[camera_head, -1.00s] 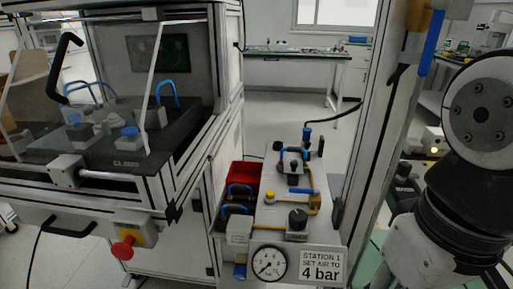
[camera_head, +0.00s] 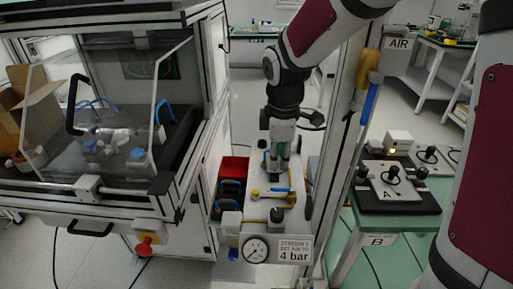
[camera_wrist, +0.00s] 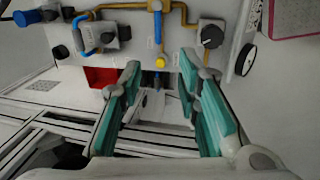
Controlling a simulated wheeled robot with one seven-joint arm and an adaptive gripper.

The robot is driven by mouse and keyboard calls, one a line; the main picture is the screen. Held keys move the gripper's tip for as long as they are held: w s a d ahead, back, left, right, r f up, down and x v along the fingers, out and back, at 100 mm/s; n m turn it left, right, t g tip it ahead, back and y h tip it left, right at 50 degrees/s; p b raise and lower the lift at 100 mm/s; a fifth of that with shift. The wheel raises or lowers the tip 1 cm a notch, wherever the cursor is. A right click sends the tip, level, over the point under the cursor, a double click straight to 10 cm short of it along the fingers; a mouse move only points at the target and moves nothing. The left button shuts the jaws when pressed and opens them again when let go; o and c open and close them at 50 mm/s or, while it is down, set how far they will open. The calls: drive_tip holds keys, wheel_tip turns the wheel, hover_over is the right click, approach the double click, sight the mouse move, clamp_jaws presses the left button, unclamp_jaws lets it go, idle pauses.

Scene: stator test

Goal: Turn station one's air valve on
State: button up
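Station one's grey panel (camera_head: 240,238) carries brass pipe, a gauge (camera_head: 256,250) and a "STATION 1 SET AIR TO 4 bar" sign (camera_head: 294,250). Another blue lever (camera_head: 369,104) hangs down on a brass valve on the post, beside an "AIR" label (camera_head: 398,43). My gripper (camera_head: 276,172) points down over the panel. In the wrist view its teal-padded fingers (camera_wrist: 160,72) are apart with nothing between them. Its exact height is unclear.
A black knob (camera_head: 277,215) and yellow button (camera_head: 255,192) are on the panel. A red bin (camera_head: 233,168) stands at its left. The enclosure (camera_head: 110,190) with a red stop button (camera_head: 144,246) is further left. The post (camera_head: 345,150) stands close to the right of my arm.

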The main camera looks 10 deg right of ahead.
sight(275, 188)
drive_tip(key=w+f+b, duration=0.1)
drive_tip(key=f, duration=0.3)
drive_tip(key=w+f+b, duration=0.1)
drive_tip(key=f, duration=0.4)
drive_tip(key=w+f, duration=0.1)
drive_tip(key=f, duration=0.3)
drive_tip(key=shift+d+f+b, duration=0.3)
drive_tip(key=shift+f+b, duration=0.05)
drive_tip(key=shift+b, duration=0.05)
clamp_jaws()
